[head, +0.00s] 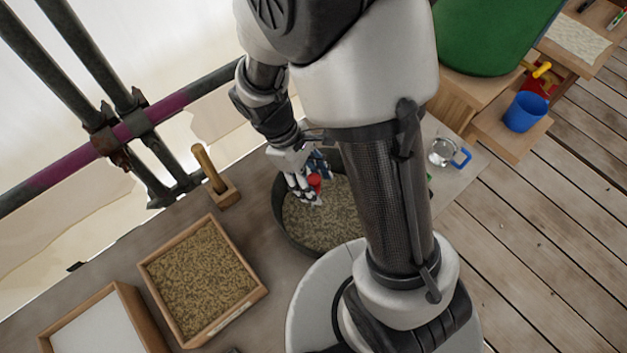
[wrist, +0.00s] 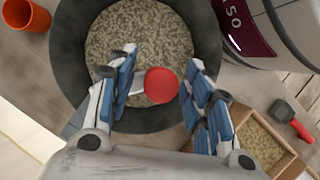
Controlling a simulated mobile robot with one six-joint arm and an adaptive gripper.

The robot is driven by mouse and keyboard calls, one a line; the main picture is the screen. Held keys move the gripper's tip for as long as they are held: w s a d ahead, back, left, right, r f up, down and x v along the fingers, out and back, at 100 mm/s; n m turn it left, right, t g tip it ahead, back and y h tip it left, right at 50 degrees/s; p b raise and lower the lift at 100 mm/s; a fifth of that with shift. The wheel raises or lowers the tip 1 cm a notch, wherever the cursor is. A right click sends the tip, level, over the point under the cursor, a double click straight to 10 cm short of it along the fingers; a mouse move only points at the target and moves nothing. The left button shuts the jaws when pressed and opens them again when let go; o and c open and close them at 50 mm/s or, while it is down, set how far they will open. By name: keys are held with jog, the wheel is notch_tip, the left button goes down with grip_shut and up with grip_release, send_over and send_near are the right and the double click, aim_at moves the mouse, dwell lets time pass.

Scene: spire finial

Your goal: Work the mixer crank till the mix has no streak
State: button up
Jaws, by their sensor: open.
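A dark round tub (head: 281,222) stands on the bench and holds a speckled tan and dark mix (head: 325,225). The mix also shows in the wrist view (wrist: 140,35), where its surface looks evenly speckled and I make out no clear streak. A red round crank knob (wrist: 161,85) on a pale arm sits over the tub's near side. My gripper (wrist: 158,88) is open, with its blue-padded fingers on either side of the knob. I cannot tell whether either finger touches it. In the head view my gripper (head: 308,180) is over the tub, and my arm hides the tub's right side.
A wooden tray of speckled grain (head: 260,290) and a white-filled tray (head: 135,310) lie left of the tub. A wooden post on a block (head: 208,168) stands behind them. A clear jug with a blue handle (head: 441,152) is to the right. Scaffold poles (head: 120,132) border the back.

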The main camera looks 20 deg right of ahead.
jog(key=shift+c, duration=0.5)
grip_shut()
